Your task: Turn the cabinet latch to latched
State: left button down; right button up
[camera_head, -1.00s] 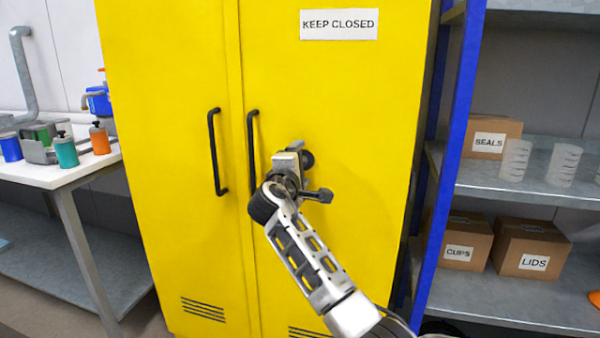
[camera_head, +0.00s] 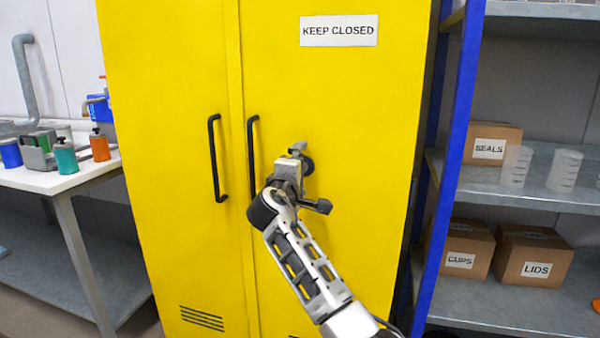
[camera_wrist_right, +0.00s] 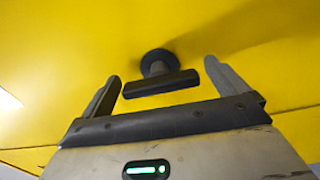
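The tall yellow cabinet (camera_head: 345,95) is closed, with a "KEEP CLOSED" sign on its right door. The dark latch (camera_wrist_right: 160,84) shows in the right wrist view as a round base with a crossbar, lying nearly level in that picture. In the head view the latch (camera_head: 308,166) is partly hidden behind my right gripper (camera_head: 299,151). In the wrist view my right gripper (camera_wrist_right: 166,88) is open, with one finger near each end of the crossbar and gaps visible. I cannot tell whether the crossbar is in the fingers' depth. My left gripper is not in view.
Two black door handles (camera_head: 215,158) stand left of the latch. A blue-framed shelf (camera_head: 460,130) with boxes stands close on the right. A workbench (camera_head: 50,182) with bottles is on the left.

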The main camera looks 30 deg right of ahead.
jog(key=v, duration=1.6)
jog(key=s+a+f+n+t+y+p, duration=0.1)
jog(key=s+a+f+y, duration=0.2)
jog(key=f, duration=0.6)
jog(key=s+a+f+n+y+p, duration=0.1)
jog(key=a+f+y+p, duration=0.1)
jog(key=f+y, duration=0.5)
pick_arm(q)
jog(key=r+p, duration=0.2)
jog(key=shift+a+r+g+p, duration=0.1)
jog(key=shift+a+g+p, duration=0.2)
pick_arm(e)
jog(key=s+a+f+m+g+y, duration=0.1)
jog(key=s+a+f+m+y, duration=0.2)
jog(key=s, duration=0.7)
jog(key=s+a+f+m+g+y, duration=0.1)
jog(key=s+a+f+m+y, duration=0.3)
jog(key=s+f, duration=0.3)
jog(key=s+a, duration=0.1)
jog(key=s, duration=0.1)
jog(key=shift+s+a+f+m, duration=0.3)
jog(key=shift+s+a+f, duration=0.05)
jog(key=shift+f, duration=0.05)
